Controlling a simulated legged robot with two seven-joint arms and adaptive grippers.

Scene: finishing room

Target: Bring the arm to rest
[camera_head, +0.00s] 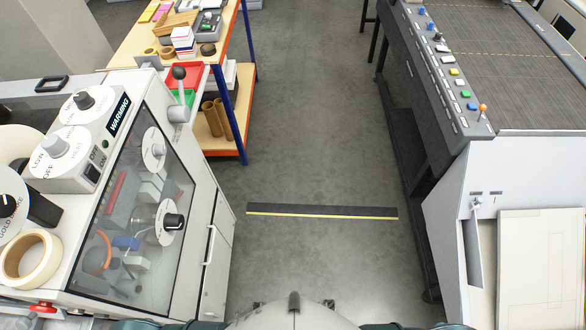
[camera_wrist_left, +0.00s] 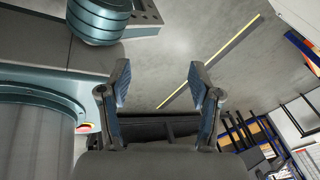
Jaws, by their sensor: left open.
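My left gripper (camera_wrist_left: 160,88) shows in the left wrist view with its two blue-padded fingers apart. Nothing is between the fingertips, and the grey floor with a yellow line shows behind them. Neither gripper shows in the head view, where only a part of my own body is seen at the bottom edge. My right gripper is in neither view.
A grey machine with dials and a glass door (camera_head: 150,200) stands on the left. A workbench with blue legs (camera_head: 225,60) is behind it. A long machine with coloured buttons (camera_head: 455,90) stands on the right. The floor (camera_head: 310,130) between them is clear, with a black and yellow strip (camera_head: 322,212).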

